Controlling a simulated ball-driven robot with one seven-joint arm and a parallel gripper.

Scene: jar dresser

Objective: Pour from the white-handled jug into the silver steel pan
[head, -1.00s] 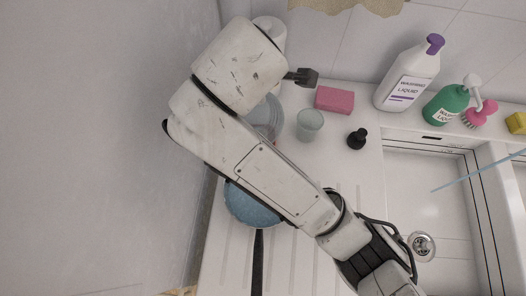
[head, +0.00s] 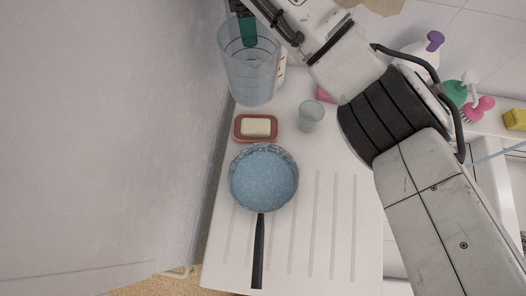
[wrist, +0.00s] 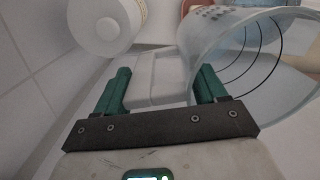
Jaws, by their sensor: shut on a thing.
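The clear jug (head: 245,72) is at the upper left in the head view, above the level of the worktop as far as I can tell and roughly upright. It also shows at the right in the wrist view (wrist: 250,50). My gripper (head: 248,28) is at the jug's upper part; in the wrist view its green fingers (wrist: 160,88) stand either side of a white piece that looks like the handle. I cannot tell any liquid in the jug. The pan (head: 263,178) has a silvery rim, a speckled blue inside and a black handle, and sits on the worktop in front of the jug.
A red soap dish (head: 238,131) with cream soap lies between jug and pan. A clear cup (head: 310,116) stands to its right. The wall is close on the left. The ribbed drainboard (head: 330,220) right of the pan is clear. A pink sponge (head: 324,94) is partly hidden.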

